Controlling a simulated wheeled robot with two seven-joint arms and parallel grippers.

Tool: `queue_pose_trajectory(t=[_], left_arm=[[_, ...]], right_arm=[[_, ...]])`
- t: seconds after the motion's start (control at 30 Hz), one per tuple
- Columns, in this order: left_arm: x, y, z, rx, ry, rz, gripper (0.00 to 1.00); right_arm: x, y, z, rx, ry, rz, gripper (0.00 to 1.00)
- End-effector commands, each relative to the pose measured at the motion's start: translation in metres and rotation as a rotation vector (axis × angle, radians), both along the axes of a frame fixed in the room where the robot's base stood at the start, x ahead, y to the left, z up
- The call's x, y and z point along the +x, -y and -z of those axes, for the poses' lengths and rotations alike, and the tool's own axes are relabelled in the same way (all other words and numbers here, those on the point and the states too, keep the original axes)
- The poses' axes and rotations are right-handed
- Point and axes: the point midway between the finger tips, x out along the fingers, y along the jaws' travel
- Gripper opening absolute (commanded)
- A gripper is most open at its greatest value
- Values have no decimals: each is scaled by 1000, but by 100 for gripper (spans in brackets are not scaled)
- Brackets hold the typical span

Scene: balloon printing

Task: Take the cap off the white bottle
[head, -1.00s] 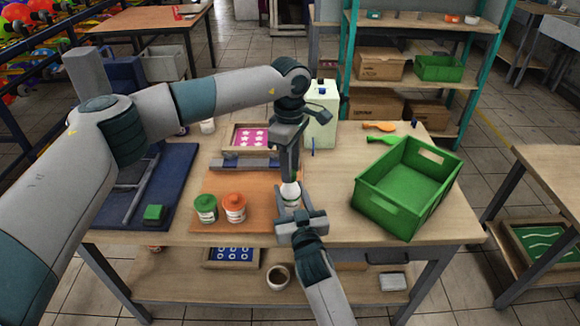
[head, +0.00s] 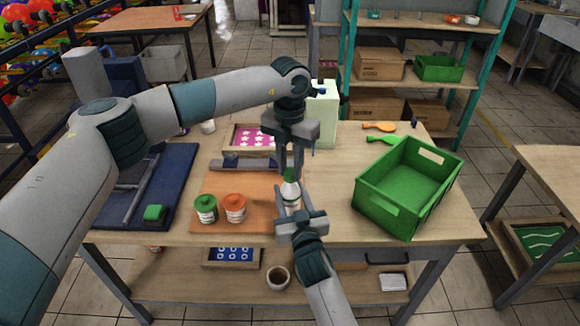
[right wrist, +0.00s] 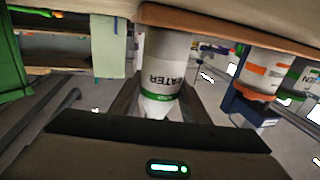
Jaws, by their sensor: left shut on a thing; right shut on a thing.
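The white bottle (head: 290,192) stands upright on the orange-brown board (head: 258,213) near the table's front edge. Its green cap (head: 290,176) shows at the top in the head view. My left gripper (head: 290,171) comes down from above, with its fingers shut on the cap. My right gripper (head: 291,208) reaches in from the front and is shut on the bottle's body. In the right wrist view, the bottle (right wrist: 167,60) appears upside down with a label reading "WATER" and a green band. The cap is hidden there.
A green-lidded jar (head: 206,209) and an orange-lidded jar (head: 234,208) stand left of the bottle. A green crate (head: 385,210) sits to the right. A pink framed screen (head: 251,138) and a pale canister (head: 322,115) are behind. Bare tabletop lies between bottle and crate.

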Motion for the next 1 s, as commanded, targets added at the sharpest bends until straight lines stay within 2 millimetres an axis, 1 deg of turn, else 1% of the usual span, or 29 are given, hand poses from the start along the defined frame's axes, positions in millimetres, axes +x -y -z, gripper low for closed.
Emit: queue_pose_trajectory(t=[0.1,1.0], left_arm=[[1,0,0,-1,2,-175,0],[1,0,-1,-3,-4,-1525,0]], right_arm=[[0,0,0,-1,0,0,0],[0,0,0,0,0,0,0]])
